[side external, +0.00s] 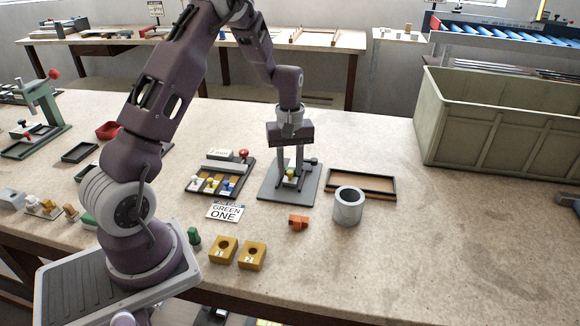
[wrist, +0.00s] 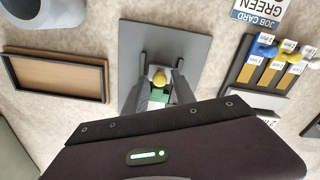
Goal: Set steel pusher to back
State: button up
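A flat grey plate fixture (side external: 268,190) lies on the bench under my gripper (side external: 290,178). On it is a green block (wrist: 158,96) with a yellow knob (wrist: 159,77), standing between low dark rails. My gripper points down with its fingers apart, one on each side of the block and knob; the fingers also show in the wrist view (wrist: 160,90). I cannot see clear contact. A dark round knob (side external: 313,161) shows at the plate's back right. I cannot tell for sure which part is the steel pusher; fingers hide some of the fixture.
A rack with coloured knobs (side external: 220,178) and a GREEN ONE card (side external: 226,211) lie left. A shallow tray (side external: 375,194) and grey cylinder (side external: 348,205) stand right. An orange piece (side external: 298,222) lies in front. A large bin (side external: 475,130) stands back right.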

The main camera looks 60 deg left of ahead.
grip_shut()
dwell(1.2)
